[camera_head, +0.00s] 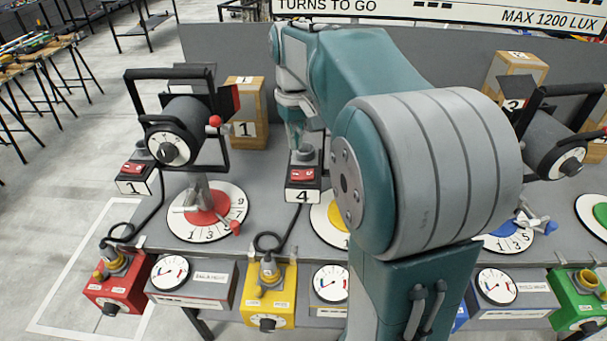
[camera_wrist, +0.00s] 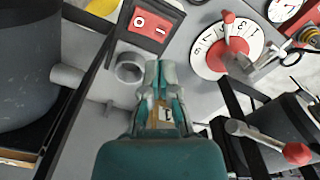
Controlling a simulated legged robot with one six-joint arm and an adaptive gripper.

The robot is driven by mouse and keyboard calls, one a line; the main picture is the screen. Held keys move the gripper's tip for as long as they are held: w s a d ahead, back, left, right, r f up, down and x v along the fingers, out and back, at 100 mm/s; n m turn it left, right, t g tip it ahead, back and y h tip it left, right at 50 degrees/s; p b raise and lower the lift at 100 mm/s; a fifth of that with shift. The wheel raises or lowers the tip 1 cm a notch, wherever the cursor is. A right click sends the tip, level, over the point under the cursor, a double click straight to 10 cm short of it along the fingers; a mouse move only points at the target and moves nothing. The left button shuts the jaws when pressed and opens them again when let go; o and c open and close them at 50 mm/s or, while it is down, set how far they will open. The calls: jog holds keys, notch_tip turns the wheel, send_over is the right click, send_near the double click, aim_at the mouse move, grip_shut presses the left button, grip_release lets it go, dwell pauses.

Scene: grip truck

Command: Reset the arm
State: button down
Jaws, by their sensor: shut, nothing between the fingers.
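My arm, teal and grey, fills the middle and right of the head view and reaches over the bench (camera_head: 262,180). My gripper (camera_head: 294,125) points down beside the small black switch box marked 4 (camera_head: 303,192), which has a red switch on top. In the wrist view my gripper (camera_wrist: 159,68) is shut, its fingertips together and empty. The red switch (camera_wrist: 150,24) lies just beyond the fingertips, and a grey ring-shaped knob (camera_wrist: 129,68) is close to their left. I cannot tell whether the fingers touch anything.
A black-framed lamp (camera_head: 172,130) stands left, another lamp (camera_head: 555,140) right. A red-centred numbered dial (camera_head: 230,205) with a lever sits on the bench. Red (camera_head: 118,285) and yellow (camera_head: 268,300) boxes line the front. A wooden block (camera_head: 246,95) stands behind. Open floor lies left.

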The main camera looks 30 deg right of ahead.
dwell(0.4)
jog(key=s+a+f+t, duration=0.1)
jog(key=s+a+t, duration=0.1)
jog(key=s+a, duration=0.4)
jog(key=s+a+f+t, duration=0.2)
jog(key=s+a, duration=0.4)
jog(key=s, duration=0.7)
jog(key=shift+a+f+n+t, duration=0.15)
jog(key=shift+a+n+t, duration=0.25)
jog(key=shift+t, duration=0.4)
jog(key=shift+s, duration=0.1)
